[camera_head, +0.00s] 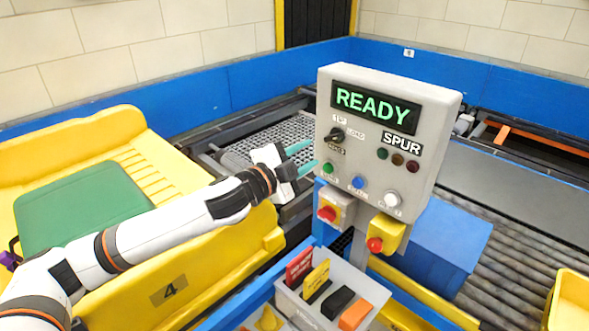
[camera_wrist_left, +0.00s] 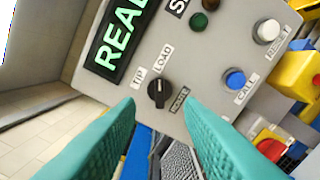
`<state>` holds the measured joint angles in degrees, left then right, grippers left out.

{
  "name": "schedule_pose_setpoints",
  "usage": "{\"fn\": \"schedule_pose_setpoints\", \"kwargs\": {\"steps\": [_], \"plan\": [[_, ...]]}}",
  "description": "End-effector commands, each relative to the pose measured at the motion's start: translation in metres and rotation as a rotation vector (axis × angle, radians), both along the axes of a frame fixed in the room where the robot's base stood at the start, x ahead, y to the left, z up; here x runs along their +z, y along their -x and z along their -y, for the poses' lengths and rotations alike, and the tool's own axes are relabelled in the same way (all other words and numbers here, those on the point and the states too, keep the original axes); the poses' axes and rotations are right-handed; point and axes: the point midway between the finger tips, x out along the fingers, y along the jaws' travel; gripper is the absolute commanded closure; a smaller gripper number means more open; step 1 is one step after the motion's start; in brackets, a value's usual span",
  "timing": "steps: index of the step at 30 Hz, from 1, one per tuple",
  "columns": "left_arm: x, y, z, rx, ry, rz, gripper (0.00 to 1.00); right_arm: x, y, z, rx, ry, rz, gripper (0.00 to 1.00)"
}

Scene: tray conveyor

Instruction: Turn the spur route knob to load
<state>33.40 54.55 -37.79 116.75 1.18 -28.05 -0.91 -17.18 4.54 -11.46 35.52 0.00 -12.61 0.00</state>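The spur route knob (camera_head: 336,134) is a black rotary knob on the grey control box (camera_head: 447,113), left of the SPUR label. In the left wrist view the knob (camera_wrist_left: 159,93) stands among the labels TIP, LOAD (camera_wrist_left: 163,57) and one that reads roughly ROUTE. Its exact pointing direction is hard to tell. My left gripper (camera_head: 305,158) is open, with teal fingers just left of the box and a little below the knob. In the left wrist view the gripper (camera_wrist_left: 165,125) has its fingers spread, the knob beyond the gap between them and apart from both. My right gripper is not in view.
Green, blue (camera_head: 358,182) and white buttons sit below the knob. Red push buttons (camera_head: 327,213) hang under the box. A blue bin (camera_head: 440,240) and roller conveyor (camera_head: 510,215) are to the right. A yellow tub (camera_head: 215,250) is at left. A green display reads READY.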

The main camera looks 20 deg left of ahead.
Motion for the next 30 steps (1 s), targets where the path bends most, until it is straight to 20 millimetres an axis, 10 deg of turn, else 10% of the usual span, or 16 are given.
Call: {"fn": "schedule_pose_setpoints", "kwargs": {"steps": [23, 30], "plan": [[0.0, 0.03, -0.011, 0.001, 0.0, 0.0, 0.65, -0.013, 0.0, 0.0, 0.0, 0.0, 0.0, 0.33], [-0.065, 0.052, 0.012, 0.072, 0.132, -0.181, 0.65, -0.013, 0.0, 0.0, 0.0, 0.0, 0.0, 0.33]]}}
